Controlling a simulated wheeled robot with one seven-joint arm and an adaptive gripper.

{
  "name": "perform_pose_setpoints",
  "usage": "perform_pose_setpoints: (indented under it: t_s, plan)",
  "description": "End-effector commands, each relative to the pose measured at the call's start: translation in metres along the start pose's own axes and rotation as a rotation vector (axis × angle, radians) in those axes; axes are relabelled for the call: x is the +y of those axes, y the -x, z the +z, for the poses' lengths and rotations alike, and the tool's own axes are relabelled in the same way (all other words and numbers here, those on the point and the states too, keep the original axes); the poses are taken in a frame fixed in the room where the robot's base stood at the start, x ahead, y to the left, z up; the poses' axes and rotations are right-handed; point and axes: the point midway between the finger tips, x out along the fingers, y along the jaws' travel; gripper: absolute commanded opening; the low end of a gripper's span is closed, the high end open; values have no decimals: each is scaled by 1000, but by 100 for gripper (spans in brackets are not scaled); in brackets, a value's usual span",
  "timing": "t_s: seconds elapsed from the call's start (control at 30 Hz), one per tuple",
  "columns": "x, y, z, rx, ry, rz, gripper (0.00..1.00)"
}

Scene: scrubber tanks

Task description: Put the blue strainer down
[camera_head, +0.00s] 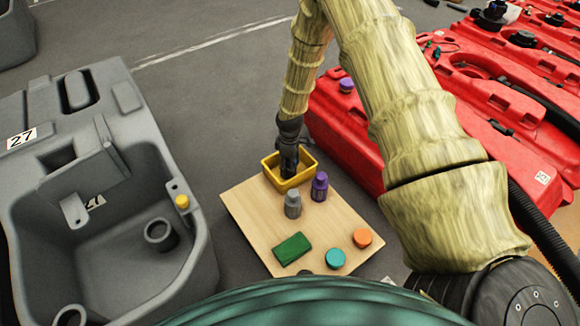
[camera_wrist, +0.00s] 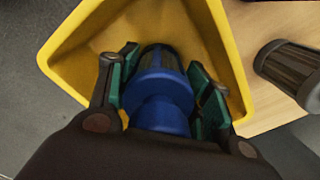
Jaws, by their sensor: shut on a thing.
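My gripper (camera_wrist: 162,92) is shut on the blue strainer (camera_wrist: 160,98), with one green-padded finger on each side of its blue cap. In the wrist view the strainer's dark meshed end points into the yellow bin (camera_wrist: 72,62). In the head view my gripper (camera_head: 288,172) reaches down into the yellow bin (camera_head: 303,180) at the back of the wooden board, and the strainer is hidden there. I cannot tell whether the strainer touches the bin's floor.
On the wooden board (camera_head: 255,225) stand a grey strainer (camera_head: 293,204), a purple strainer (camera_head: 320,187), a green block (camera_head: 292,249), a teal cap (camera_head: 335,258) and an orange cap (camera_head: 362,238). A grey tank (camera_head: 95,130) stands left, red tanks (camera_head: 345,125) right.

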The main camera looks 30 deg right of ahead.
Motion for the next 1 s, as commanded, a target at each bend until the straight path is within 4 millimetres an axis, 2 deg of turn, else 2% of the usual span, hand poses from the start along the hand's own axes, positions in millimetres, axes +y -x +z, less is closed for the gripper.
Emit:
perform_pose_setpoints:
  t_s: [0.27, 0.3, 0.4, 0.8, 1.0]
  plan:
    - [0, -1, 0, 0, 0, 0, 21]
    - [0, -1, 0, 0, 0, 0, 53]
    - [0, -1, 0, 0, 0, 0, 71]
    - [0, 1, 0, 0, 0, 0, 71]
    - [0, 29, 0, 1, 0, 1, 71]
